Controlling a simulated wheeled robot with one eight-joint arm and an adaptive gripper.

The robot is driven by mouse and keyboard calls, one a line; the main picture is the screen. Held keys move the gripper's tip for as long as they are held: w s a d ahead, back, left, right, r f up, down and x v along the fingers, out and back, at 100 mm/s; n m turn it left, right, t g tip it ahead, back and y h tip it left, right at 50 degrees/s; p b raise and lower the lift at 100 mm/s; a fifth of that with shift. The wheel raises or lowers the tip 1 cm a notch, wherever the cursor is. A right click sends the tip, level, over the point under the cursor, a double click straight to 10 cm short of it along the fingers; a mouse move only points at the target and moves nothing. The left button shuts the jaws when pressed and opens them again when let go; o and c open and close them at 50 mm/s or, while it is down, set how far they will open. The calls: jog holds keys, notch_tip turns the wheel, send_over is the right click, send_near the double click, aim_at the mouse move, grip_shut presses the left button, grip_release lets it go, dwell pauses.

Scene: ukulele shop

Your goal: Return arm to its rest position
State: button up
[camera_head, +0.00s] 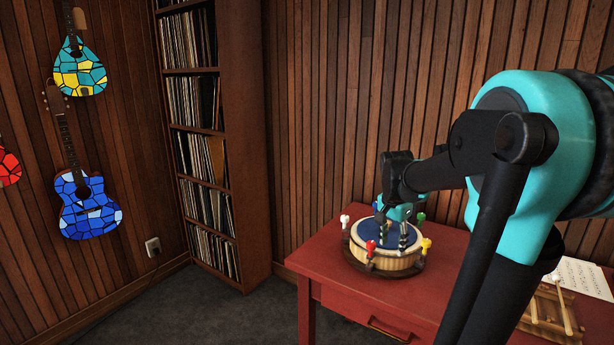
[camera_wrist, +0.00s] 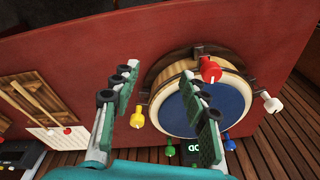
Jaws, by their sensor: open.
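My gripper (camera_head: 403,236) is at the end of my arm, which reaches out over the red table (camera_head: 330,262). In the head view its fingers appear in front of or just above the blue top of a round wooden drum (camera_head: 385,262). In the wrist view my gripper (camera_wrist: 160,78) has its two green fingers spread apart with nothing between them. The drum's blue top (camera_wrist: 234,100) shows beyond and beside the right finger. I cannot tell whether the fingertips touch the drum.
The drum carries coloured knobs: red (camera_head: 371,246), white (camera_head: 345,219), yellow (camera_head: 427,243) and green (camera_head: 421,217). A wooden instrument with sticks (camera_head: 548,312) and a music sheet (camera_head: 585,275) lie at the table's right. A record shelf (camera_head: 245,150) stands left; carpeted floor there is clear.

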jog(key=s+a+f+n+t, duration=0.1)
jog(key=s+a+f+n, duration=0.1)
jog(key=s+f+n, duration=0.3)
jog(key=s+a+f+n+t+y, duration=0.1)
jog(key=s+a+f+n, duration=0.2)
jog(key=s+f+n, duration=0.2)
jog(key=s+f, duration=0.3)
jog(key=s, duration=0.2)
jog(key=shift+s+a+f, duration=0.2)
jog(key=shift+s+f, duration=0.05)
jog(key=shift+s, duration=0.1)
